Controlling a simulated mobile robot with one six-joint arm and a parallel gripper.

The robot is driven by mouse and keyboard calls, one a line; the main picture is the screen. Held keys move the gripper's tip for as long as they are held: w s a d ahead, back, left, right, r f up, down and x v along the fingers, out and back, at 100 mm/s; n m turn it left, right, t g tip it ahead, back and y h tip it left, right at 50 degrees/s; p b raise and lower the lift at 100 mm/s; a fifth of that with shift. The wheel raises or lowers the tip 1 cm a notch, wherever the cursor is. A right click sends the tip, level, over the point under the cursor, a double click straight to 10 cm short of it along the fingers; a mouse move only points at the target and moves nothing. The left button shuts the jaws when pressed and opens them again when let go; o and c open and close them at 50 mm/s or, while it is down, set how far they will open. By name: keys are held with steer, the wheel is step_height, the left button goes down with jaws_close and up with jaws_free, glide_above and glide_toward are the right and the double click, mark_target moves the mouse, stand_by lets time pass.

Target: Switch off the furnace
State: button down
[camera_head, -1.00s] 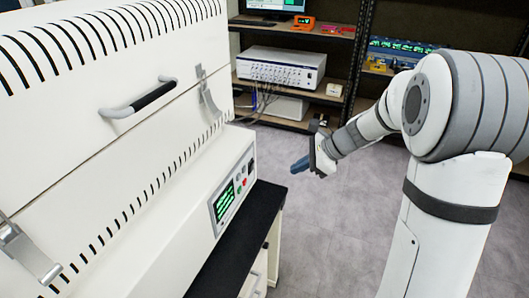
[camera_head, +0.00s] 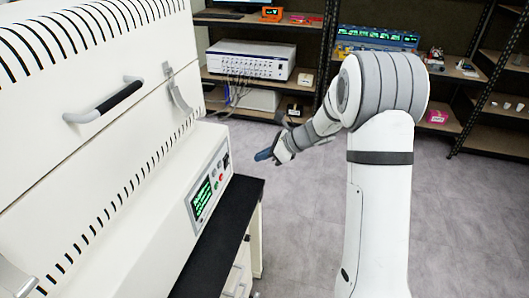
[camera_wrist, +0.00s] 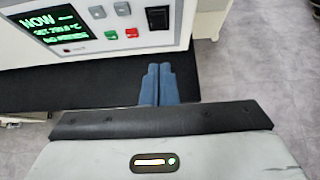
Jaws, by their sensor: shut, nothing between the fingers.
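The white furnace (camera_head: 90,110) fills the left of the head view, its lid down, with a bar handle and latches. Its control panel (camera_head: 209,187) has a lit green display. In the wrist view the panel shows the display (camera_wrist: 55,24), grey buttons, a green button (camera_wrist: 111,35), a red button (camera_wrist: 132,33) and a black rocker switch (camera_wrist: 158,17) at the right. My gripper (camera_head: 262,155) is shut and empty, to the right of the panel and apart from it. In the wrist view its blue fingertips (camera_wrist: 160,72) lie together below the black switch.
A black bench top (camera_head: 235,205) sticks out in front of the furnace, above white drawers. Shelves (camera_head: 300,118) with a white instrument (camera_head: 252,60) and other devices stand behind. The grey floor at the right is clear.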

mark_target(228, 162)
steer(key=shift+w+a+f+p, duration=0.3)
steer(key=shift+w+a+f, duration=0.25)
steer(key=shift+a, duration=0.85)
steer(key=shift+w+a+f+p, duration=0.3)
steer(key=shift+w+a+f, duration=0.2)
steer(key=shift+a, duration=0.85)
steer(key=shift+w+a+f+p, duration=0.3)
steer(key=shift+w+a+f, duration=0.25)
steer(key=shift+a, duration=0.85)
steer(key=shift+s, duration=0.1)
